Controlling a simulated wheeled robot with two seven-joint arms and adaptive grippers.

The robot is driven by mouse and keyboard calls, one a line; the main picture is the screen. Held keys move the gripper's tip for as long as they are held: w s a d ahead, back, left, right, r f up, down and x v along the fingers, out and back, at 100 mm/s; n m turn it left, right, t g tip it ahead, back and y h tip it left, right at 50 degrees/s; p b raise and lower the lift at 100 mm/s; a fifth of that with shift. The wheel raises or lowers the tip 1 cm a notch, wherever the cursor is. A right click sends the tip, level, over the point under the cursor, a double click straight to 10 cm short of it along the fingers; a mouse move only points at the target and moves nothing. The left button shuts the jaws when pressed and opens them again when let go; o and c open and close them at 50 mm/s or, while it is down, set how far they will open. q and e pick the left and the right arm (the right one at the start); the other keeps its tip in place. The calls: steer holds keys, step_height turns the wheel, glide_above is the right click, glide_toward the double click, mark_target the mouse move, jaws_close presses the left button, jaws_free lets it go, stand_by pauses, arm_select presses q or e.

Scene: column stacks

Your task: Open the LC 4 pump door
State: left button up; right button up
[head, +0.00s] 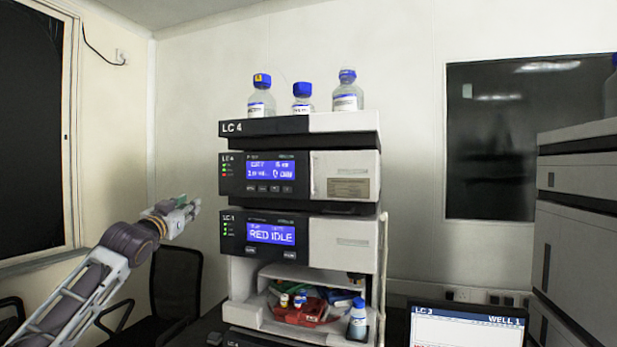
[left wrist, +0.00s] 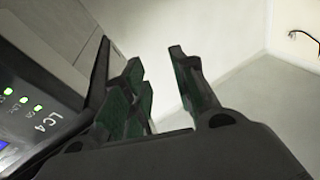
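The LC 4 stack (head: 299,125) stands in the middle of the head view. Its upper module has a dark front with a blue display (head: 270,171) and a pale front panel (head: 346,176) with a label, which looks closed. I cannot tell for sure that this panel is the pump door. My left gripper (head: 190,209) is in the air to the left of the stack, apart from it. In the left wrist view its two fingers (left wrist: 157,75) are spread with nothing between them. A dark LC 4 front (left wrist: 40,120) with green lights is at the left there. My right gripper is not seen.
Several blue-capped bottles (head: 302,97) stand on top of the stack. A lower module (head: 272,234) reads RED IDLE. Below it, an open bay holds a red tray (head: 303,311) and a bottle (head: 357,322). A monitor (head: 466,327) and another stack (head: 578,215) are at right; a chair (head: 176,285) is at left.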

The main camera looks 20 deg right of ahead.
arm_select(q)
steer(key=s+d+r+m+g+h, duration=0.1)
steer(key=s+d+r+m+h, duration=0.1)
steer(key=s+d+r, duration=0.4)
steer(key=s+d+r+m+h, duration=0.2)
steer(key=s+r+h, duration=0.1)
steer(key=s+r, duration=0.5)
steer(key=s+d+r+m+g+h, duration=0.1)
steer(key=s+d+r+m+h, duration=0.1)
steer(key=s+d+r, duration=0.55)
steer(key=n+g+y, duration=0.1)
steer(key=n+g, duration=0.2)
steer(key=g, duration=0.1)
glide_toward(311, 174)
steer(key=v, duration=0.5)
steer(key=shift+w+r+b, duration=0.1)
steer(key=shift+r+b, duration=0.15)
steer(key=shift+b, duration=0.15)
steer(key=shift+d, duration=0.1)
steer(key=shift+f+p+x, duration=0.1)
steer(key=shift+p+x, duration=0.9)
steer(key=shift+x, duration=2.45)
steer(key=shift+f+p+x, duration=0.15)
steer(key=shift+p+x, duration=0.8)
steer(key=shift+x, duration=2.45)
steer(key=shift+c, duration=0.3)
jaws_close()
